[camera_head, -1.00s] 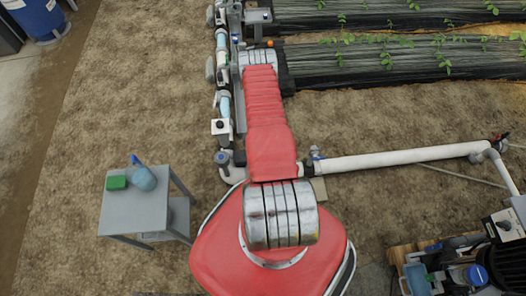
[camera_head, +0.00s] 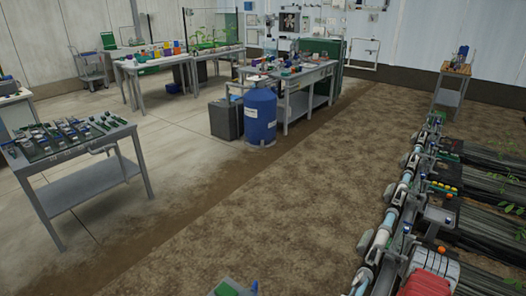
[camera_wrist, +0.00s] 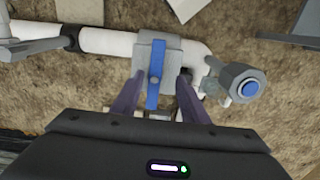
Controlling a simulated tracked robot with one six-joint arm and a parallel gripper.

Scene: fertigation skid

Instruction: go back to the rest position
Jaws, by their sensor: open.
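My gripper (camera_wrist: 158,80) shows in the wrist view with its two dark fingers apart. A valve with a grey body (camera_wrist: 172,50) and a blue lever (camera_wrist: 153,75) lies in line between the fingers. The lever runs up and down the picture. I cannot tell how far the fingertips are from it, and no firm hold shows. In the head view only part of my red arm shows at the lower right; my gripper cannot be made out there.
A white pipe (camera_wrist: 105,41) runs left from the valve. A grey fitting with a blue knob (camera_wrist: 248,89) sits to its right. In the head view, a pipe line (camera_head: 386,226) runs along planted beds. Open soil (camera_head: 270,225) lies left of it. A blue barrel (camera_head: 258,118) stands beyond.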

